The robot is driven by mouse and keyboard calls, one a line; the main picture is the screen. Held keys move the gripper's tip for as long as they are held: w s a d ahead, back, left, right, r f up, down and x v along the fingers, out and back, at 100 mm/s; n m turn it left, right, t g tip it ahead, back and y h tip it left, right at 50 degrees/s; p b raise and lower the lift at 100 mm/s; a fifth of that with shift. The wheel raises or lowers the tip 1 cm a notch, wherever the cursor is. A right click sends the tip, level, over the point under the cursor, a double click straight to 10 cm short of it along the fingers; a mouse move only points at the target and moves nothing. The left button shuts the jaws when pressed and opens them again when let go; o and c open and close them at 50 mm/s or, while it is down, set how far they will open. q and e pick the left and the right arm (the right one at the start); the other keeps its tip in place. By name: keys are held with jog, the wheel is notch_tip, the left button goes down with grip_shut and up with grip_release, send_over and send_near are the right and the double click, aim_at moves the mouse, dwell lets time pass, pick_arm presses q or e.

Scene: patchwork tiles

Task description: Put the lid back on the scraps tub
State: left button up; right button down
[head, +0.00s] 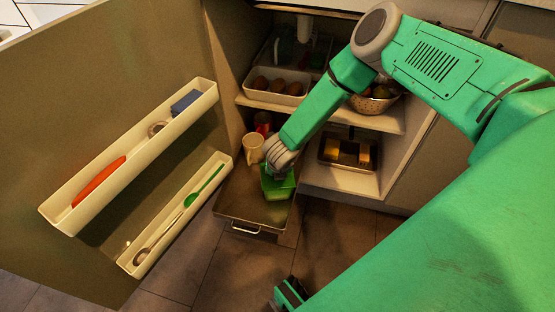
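A green tub (281,191) stands in a pull-out metal tray at the bottom of the open cupboard. Its upper part looks brighter green, but I cannot tell whether that is a lid or the rim. My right gripper (279,165), on the green arm from the right, is pointing down at the tub's top. Its fingers are small and partly hidden, so I cannot tell whether they grip anything. I cannot make out a separate lid.
The pull-out tray (252,208) also holds a cream mug (253,149) and a red can (263,121). The open door at left carries two racks (133,153). Shelves hold a bin (275,97), a fruit bowl (374,103) and a dark tray (347,166) with yellow items.

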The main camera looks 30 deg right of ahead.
dwell(0.4)
jog(key=c, duration=0.9)
grip_release()
jog(key=shift+o, duration=0.2)
jog(key=shift+r, duration=0.1)
jog(key=shift+r+p, duration=3)
jog(key=shift+r, duration=0.4)
grip_shut()
